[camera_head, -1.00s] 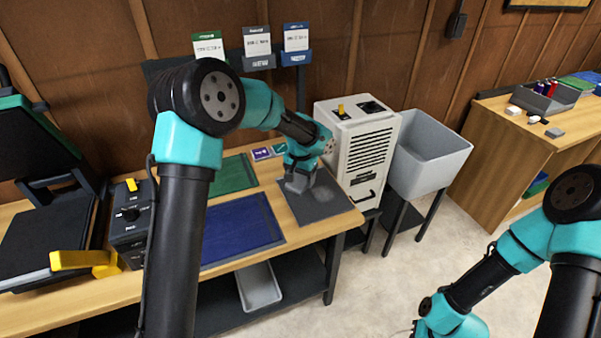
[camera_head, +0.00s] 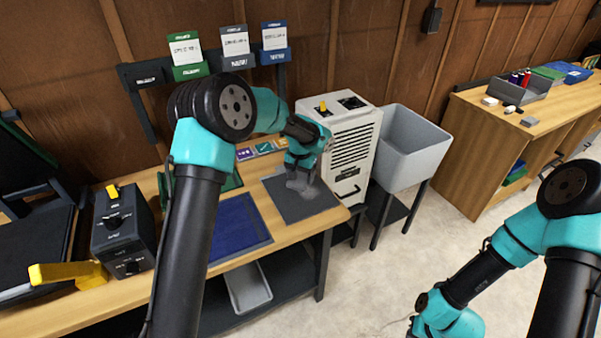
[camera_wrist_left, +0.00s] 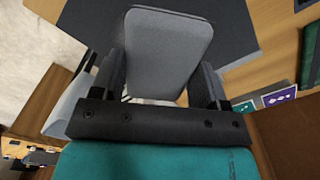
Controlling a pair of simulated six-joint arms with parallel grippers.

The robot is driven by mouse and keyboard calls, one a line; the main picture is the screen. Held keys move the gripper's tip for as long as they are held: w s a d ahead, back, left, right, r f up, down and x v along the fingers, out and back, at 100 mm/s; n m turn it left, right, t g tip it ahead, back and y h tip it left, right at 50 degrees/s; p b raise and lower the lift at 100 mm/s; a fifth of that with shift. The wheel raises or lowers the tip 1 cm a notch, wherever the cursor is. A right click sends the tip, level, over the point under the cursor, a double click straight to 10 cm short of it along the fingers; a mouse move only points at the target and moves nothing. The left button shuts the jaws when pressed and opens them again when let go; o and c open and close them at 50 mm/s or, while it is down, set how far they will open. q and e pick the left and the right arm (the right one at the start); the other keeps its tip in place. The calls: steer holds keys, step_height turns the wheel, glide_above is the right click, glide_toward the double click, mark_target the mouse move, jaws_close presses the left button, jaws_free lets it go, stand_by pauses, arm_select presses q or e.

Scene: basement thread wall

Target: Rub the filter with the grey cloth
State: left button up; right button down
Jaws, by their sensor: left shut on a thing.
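A dark grey square panel (camera_head: 316,209), which looks like the filter, lies flat at the right end of the wooden bench. A paler patch shows faintly on it. My left gripper (camera_head: 302,180) is over this panel, shut on the grey cloth (camera_head: 304,187), which looks like a folded pad. In the left wrist view the cloth (camera_wrist_left: 165,48) sits between the two fingers, with the dark panel (camera_wrist_left: 232,18) behind it. Whether the cloth touches the panel is hard to tell. My right arm is at the lower right; its gripper's fingers do not show.
A white vented machine (camera_head: 342,145) and a grey bin (camera_head: 412,145) stand right of the panel. A blue framed screen (camera_head: 238,228) lies left of it. A dark control box (camera_head: 121,228) and yellow handle (camera_head: 68,274) are further left. A second bench (camera_head: 455,150) stands far right.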

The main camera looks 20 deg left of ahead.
mark_target(318, 188)
arm_select(q)
steer(key=shift+f, duration=2.3)
steer(key=shift+f, duration=1)
steer(key=shift+w+d, duration=1.2)
steer(key=shift+d, duration=0.15)
steer(key=shift+w+d+f, duration=0.1)
steer(key=shift+w+d, duration=1.1)
steer(key=shift+d, duration=0.15)
